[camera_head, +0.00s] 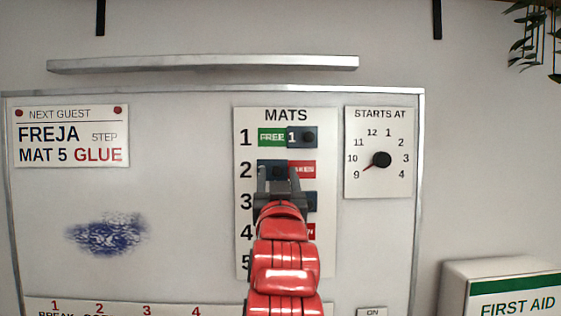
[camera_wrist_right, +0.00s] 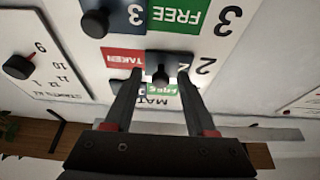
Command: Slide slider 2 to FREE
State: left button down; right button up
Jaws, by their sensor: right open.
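Slider 2 is a dark blue plate with a black knob. In the head view slider 2 (camera_head: 277,165) sits in the left half of its row on the MATS board (camera_head: 247,262). The red TAKEN label (camera_head: 305,168) shows to its right, and no green shows in that row. My right gripper (camera_head: 279,176) is open in front of row 2. In the right wrist view, which is upside down, slider 2's knob (camera_wrist_right: 160,74) lies between the open fingertips, apart from both. My left gripper is not in view.
Slider 1 (camera_head: 309,137) sits right, with green FREE (camera_head: 271,138) showing. My arm hides most of rows 3 to 5. Slider 3's knob (camera_wrist_right: 95,23) is close by in the wrist view. A dial (camera_head: 381,160) is to the right, and a metal ledge (camera_head: 200,64) runs above.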

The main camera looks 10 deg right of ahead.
jog(key=shift+w+d+r, duration=0.1)
jog(key=shift+w+r, duration=0.05)
jog(key=shift+w, duration=0.25)
jog(key=shift+s+r, duration=0.15)
jog(key=shift+s, duration=0.25)
jog(key=shift+w, duration=0.15)
grip_shut()
dwell(0.6)
